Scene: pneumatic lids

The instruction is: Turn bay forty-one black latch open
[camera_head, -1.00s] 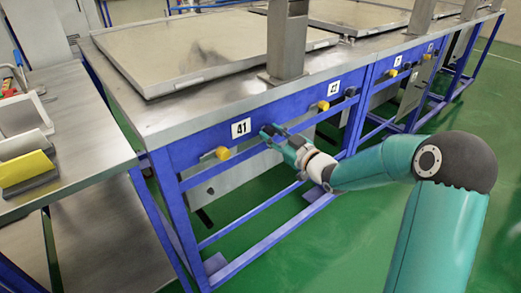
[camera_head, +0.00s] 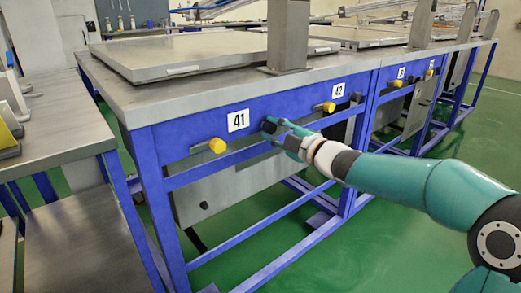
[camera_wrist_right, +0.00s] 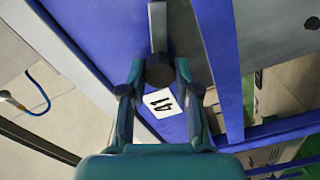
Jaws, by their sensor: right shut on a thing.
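The black latch (camera_head: 267,126) of bay forty-one is on the blue frame, right of the white 41 label (camera_head: 238,121) and the yellow knob (camera_head: 217,145). My right gripper (camera_head: 272,128) is at the latch, its arm reaching in from the right. In the right wrist view, the round dark latch (camera_wrist_right: 159,72) sits between the two teal fingers of my right gripper (camera_wrist_right: 158,68), which are shut on it. The 41 label (camera_wrist_right: 162,102) shows just below it there. The gripper hides part of the latch in the head view. My left gripper is not in view.
The bay 42 label (camera_head: 338,90) and its yellow knob (camera_head: 328,107) are farther right on the frame. A metal lid (camera_head: 190,60) lies on the bench top. A steel side table (camera_head: 60,130) stands at left. Green floor is open at right.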

